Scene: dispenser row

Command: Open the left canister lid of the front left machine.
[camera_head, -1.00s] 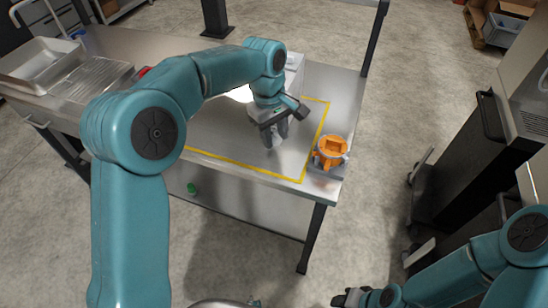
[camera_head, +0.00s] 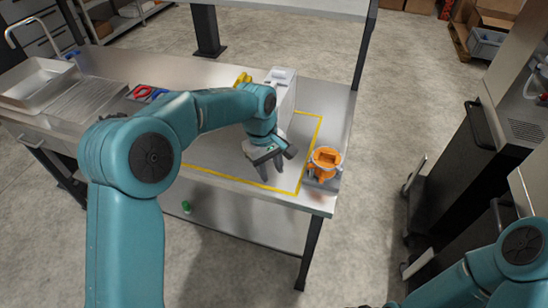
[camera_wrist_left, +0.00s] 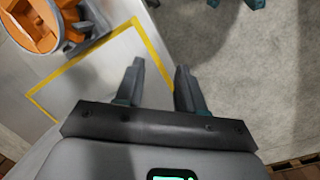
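A pale box-shaped machine (camera_head: 284,88) stands on the metal table, partly hidden behind my left arm. I cannot make out a canister lid on it. My left gripper (camera_head: 271,172) points down over the table area in front of the machine, inside the yellow outline. In the left wrist view its two fingers (camera_wrist_left: 160,72) are apart with nothing between them. It does not touch the machine. My right gripper is almost wholly cut off at the bottom edge of the head view, so its state cannot be told.
An orange round device (camera_head: 325,160) sits at the table's front right corner; it also shows in the wrist view (camera_wrist_left: 32,25). A yellow tape outline (camera_head: 232,180) marks the table. A sink (camera_head: 38,85) is at the left. Dark equipment (camera_head: 465,175) stands at the right across open floor.

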